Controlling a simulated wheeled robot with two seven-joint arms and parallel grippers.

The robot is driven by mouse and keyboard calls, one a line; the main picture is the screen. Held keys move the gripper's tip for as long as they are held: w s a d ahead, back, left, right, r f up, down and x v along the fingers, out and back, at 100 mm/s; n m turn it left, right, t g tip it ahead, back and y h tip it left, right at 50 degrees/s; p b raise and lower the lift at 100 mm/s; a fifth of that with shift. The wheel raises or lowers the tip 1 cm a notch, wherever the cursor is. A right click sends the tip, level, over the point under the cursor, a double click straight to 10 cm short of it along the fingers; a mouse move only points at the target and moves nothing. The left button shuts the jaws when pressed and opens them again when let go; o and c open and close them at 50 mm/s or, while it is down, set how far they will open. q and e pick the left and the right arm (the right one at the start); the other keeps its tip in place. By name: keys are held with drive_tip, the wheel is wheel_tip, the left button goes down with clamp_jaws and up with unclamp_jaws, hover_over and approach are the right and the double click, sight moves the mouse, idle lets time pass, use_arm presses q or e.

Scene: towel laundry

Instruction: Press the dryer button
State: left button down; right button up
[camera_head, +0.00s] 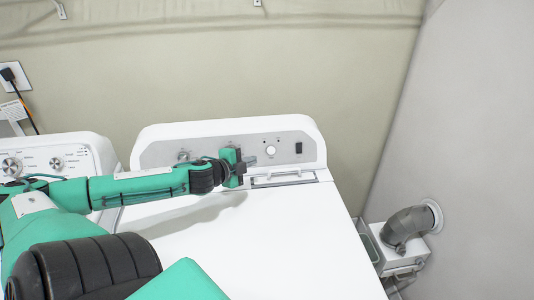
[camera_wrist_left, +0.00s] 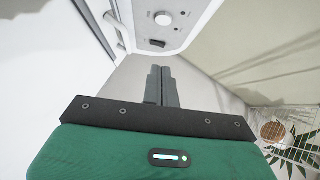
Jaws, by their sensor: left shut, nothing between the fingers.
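The dryer (camera_head: 270,245) is the white machine in the middle of the head view, with a grey control panel at its back. A small black button (camera_head: 298,148) sits at the panel's right, beside a round white knob (camera_head: 271,151). The button also shows in the left wrist view (camera_wrist_left: 157,43), just beyond my fingertips, with the knob above it. My left gripper (camera_head: 252,161) is shut and empty in front of the panel, left of the button and apart from it in the head view. It partly hides the panel's middle. My right gripper is not in view.
A second white machine with knobs (camera_head: 60,157) stands at the left. A grey duct (camera_head: 408,226) meets the wall at the right. A wire basket (camera_wrist_left: 291,146) shows in the wrist view. The dryer's top is clear apart from my arm above it.

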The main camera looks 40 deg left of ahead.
use_arm(q)
drive_tip(key=shift+w, duration=1.1)
approach(274, 151)
drive_tip(key=shift+w+d+r, duration=0.15)
drive_tip(key=shift+w+d, duration=0.45)
drive_tip(key=shift+w, duration=0.2)
drive_tip(key=shift+w+d+r, duration=0.1)
drive_tip(key=shift+w+d, duration=0.55)
drive_tip(key=shift+w, duration=0.15)
drive_tip(key=shift+w+a+f+p, duration=0.4)
drive_tip(key=shift+w+a+p, duration=0.05)
drive_tip(key=shift+w+a, duration=0.15)
drive_tip(key=shift+w+a+f+p, duration=0.4)
drive_tip(key=shift+w+a, duration=0.05)
drive_tip(key=shift+a, duration=0.1)
drive_tip(key=shift+w+a+f, duration=0.15)
drive_tip(key=shift+a+f, duration=0.05)
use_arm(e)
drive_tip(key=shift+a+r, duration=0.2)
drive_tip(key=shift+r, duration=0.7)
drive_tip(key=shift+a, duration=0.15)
use_arm(q)
drive_tip(key=shift+a+f, duration=0.1)
